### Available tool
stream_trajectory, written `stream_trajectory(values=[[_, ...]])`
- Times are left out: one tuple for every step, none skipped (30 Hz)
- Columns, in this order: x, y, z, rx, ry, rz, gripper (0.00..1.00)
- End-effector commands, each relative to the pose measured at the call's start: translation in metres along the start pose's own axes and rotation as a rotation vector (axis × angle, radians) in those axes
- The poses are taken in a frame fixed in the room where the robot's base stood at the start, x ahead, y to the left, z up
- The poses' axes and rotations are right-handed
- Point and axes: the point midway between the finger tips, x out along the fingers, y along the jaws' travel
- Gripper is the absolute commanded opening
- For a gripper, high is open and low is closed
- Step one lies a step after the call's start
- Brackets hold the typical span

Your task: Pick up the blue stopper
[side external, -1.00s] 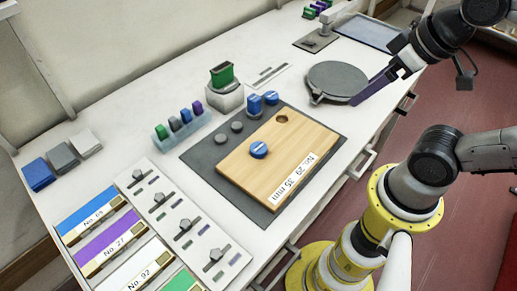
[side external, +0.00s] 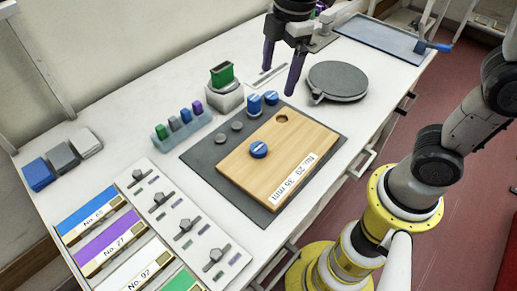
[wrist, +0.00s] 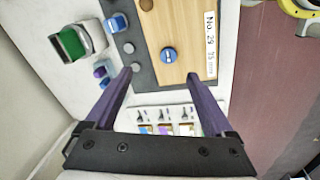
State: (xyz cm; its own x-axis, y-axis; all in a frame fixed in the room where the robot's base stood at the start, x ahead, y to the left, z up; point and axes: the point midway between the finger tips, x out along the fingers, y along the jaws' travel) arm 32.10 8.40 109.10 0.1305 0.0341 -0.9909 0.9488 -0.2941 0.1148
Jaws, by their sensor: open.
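A round blue stopper (side external: 259,150) with a white mark on top sits on the wooden board (side external: 232,168); it also shows in the wrist view (wrist: 168,55). Two more blue stoppers, a taller one (side external: 254,105) and a lower one (side external: 271,97), stand on the dark mat behind the board. In the wrist view they overlap (wrist: 117,22). My gripper (side external: 279,80) is open and empty, its two purple fingers pointing down, above the table behind the mat in the side view. In the wrist view the fingers (wrist: 159,75) are wide apart, with the board's stopper beyond them.
The board has a round hole (side external: 282,118). Grey discs (side external: 222,139) lie on the dark mat (side external: 203,158). A green block in a white holder (side external: 226,97), a rack of coloured pieces (side external: 181,127) and a round grey plate (side external: 337,81) stand nearby.

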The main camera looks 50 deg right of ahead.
Motion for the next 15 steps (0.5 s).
stream_trajectory(values=[[0.015,0.003,-0.013,-0.035,-0.018,-0.036,0.88],[0.022,0.004,-0.018,-0.047,-0.026,-0.051,0.88],[0.029,0.004,-0.025,-0.061,-0.035,-0.067,0.88],[0.035,0.003,-0.028,-0.069,-0.042,-0.080,0.88],[0.041,0.002,-0.031,-0.077,-0.049,-0.091,0.88],[0.046,0.000,-0.034,-0.086,-0.056,-0.104,0.88],[0.050,-0.002,-0.035,-0.091,-0.062,-0.113,0.88],[0.053,-0.003,-0.036,-0.095,-0.066,-0.119,0.88],[0.057,-0.005,-0.037,-0.100,-0.068,-0.124,0.88],[0.059,-0.006,-0.038,-0.103,-0.068,-0.123,0.88],[0.062,-0.006,-0.038,-0.104,-0.068,-0.123,0.88],[0.067,-0.007,-0.037,-0.104,-0.068,-0.123,0.88],[0.072,-0.008,-0.037,-0.103,-0.068,-0.123,0.88],[0.078,-0.009,-0.036,-0.103,-0.069,-0.125,0.88],[0.086,-0.010,-0.035,-0.102,-0.069,-0.125,0.88]])
